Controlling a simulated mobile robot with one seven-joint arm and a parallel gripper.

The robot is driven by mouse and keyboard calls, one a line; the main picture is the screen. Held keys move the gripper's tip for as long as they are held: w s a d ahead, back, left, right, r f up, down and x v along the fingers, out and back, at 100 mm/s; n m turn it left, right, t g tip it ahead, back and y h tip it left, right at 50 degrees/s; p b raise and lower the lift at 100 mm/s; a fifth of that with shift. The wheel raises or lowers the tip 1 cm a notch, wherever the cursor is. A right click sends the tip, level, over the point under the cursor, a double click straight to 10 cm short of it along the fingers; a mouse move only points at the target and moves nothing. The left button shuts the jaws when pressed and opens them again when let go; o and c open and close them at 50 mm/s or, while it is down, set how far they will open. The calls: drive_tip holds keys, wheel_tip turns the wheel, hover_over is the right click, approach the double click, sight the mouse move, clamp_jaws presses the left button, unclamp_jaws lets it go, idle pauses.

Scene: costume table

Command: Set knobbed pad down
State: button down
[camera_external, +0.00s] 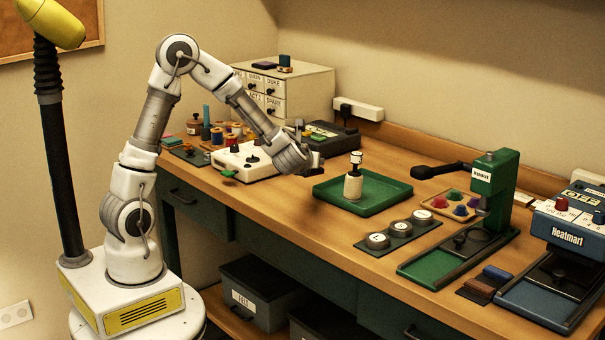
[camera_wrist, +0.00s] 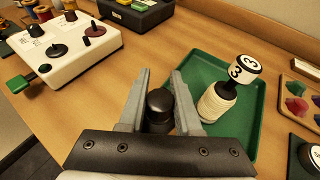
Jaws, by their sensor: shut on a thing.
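My gripper (camera_external: 312,163) is over the wooden table, just left of the green tray. In the wrist view my gripper (camera_wrist: 160,78) has its two grey fingers on either side of a round black knob (camera_wrist: 160,104), which I take to be the knobbed pad's. The rest of the pad is hidden behind the fingers and the gripper's dark body. The green tray (camera_external: 378,205) shows right of the fingers in the wrist view (camera_wrist: 206,68). A cream wound handle (camera_external: 353,186) with a white-and-black top marked 3 (camera_wrist: 245,68) stands upright in it.
A white box with black knobs (camera_external: 243,162) is at left. Several round tins (camera_external: 398,232) stand on a dark strip in front of the tray. A green press (camera_external: 490,195) and a blue Heatmart machine (camera_external: 568,230) are at right. Bare tabletop (camera_external: 275,200) lies left of the tray.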

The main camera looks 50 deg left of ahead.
drive_tip(key=shift+s+a+r+n+g+y+b, duration=0.2)
drive_tip(key=shift+s+r+n+g+y+b, duration=0.65)
drive_tip(key=shift+b, duration=0.75)
drive_tip(key=b, duration=0.2)
hover_over(293, 186)
drive_tip(key=shift+n, duration=0.25)
wheel_tip(293, 186, down, 6)
drive_tip(key=shift+s+f, duration=0.1)
drive_tip(key=shift+f, duration=0.15)
drive_tip(key=shift+f+b, duration=0.75)
drive_tip(key=shift+f, duration=1.25)
drive_tip(key=shift+f, duration=0.2)
drive_tip(key=c, duration=0.6)
unclamp_jaws()
drive_tip(key=shift+r, duration=0.1)
